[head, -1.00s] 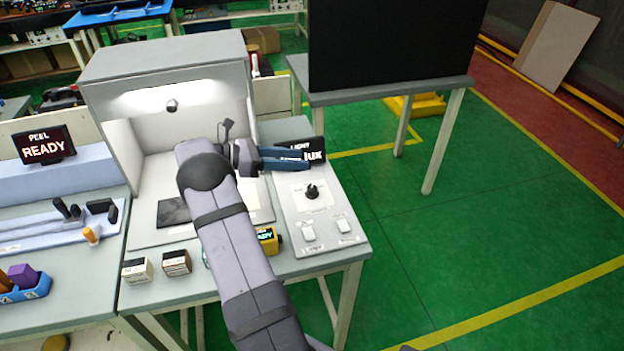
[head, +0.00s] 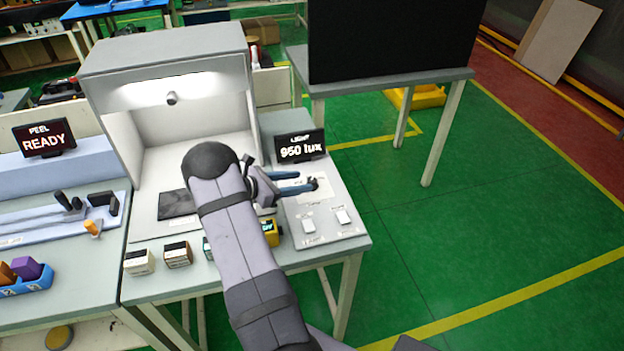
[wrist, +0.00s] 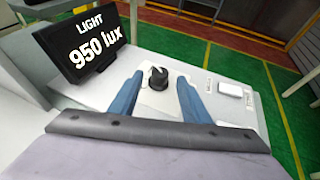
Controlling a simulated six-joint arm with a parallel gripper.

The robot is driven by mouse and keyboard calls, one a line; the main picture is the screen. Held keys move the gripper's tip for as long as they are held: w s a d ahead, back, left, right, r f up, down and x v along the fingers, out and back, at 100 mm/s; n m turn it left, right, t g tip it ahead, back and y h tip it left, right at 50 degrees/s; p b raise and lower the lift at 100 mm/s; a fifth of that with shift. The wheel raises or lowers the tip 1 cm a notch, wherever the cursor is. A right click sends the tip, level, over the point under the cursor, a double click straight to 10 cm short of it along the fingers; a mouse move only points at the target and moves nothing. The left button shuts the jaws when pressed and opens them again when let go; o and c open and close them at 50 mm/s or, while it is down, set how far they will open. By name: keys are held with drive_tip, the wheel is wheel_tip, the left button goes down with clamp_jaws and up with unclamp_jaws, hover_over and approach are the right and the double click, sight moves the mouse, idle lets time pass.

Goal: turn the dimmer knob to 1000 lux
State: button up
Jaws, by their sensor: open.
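The black dimmer knob (wrist: 158,77) sits on a white plate (wrist: 172,98) on the panel, between my gripper's two blue fingers in the wrist view. My gripper (head: 312,183) is open around the knob, with a gap on each side and nothing held.
Two white switches (head: 308,226) (head: 343,216) sit in front of the knob. A lit inspection booth (head: 120,165) stands to the left. A yellow device (head: 270,236) and small boxes (head: 178,254) line the bench's front edge.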

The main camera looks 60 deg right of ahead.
sight(310, 179)
drive_tip(key=shift+p+x, duration=1.05)
drive_tip(key=shift+x, duration=1.95)
drive_tip(key=c, duration=1)
drive_tip(key=shift+c, duration=0.2)
drive_tip(key=shift+f+g+b, duration=0.1)
drive_tip(key=shift+g+b, duration=0.2)
drive_tip(key=shift+b, duration=0.1)
drive_tip(key=shift+d+f+m+g+y+b, duration=0.15)
drive_tip(key=shift+m+g+y+b, duration=0.35)
drive_tip(key=shift+b, duration=0.65)
drive_tip(key=m+g+b, duration=0.1)
drive_tip(key=b, duration=0.2)
drive_tip(key=shift+m+y, duration=0.3)
drive_tip(key=shift+m, duration=0.1)
drive_tip(key=shift+r+g+b, duration=0.3)
drive_tip(key=shift+b, duration=0.05)
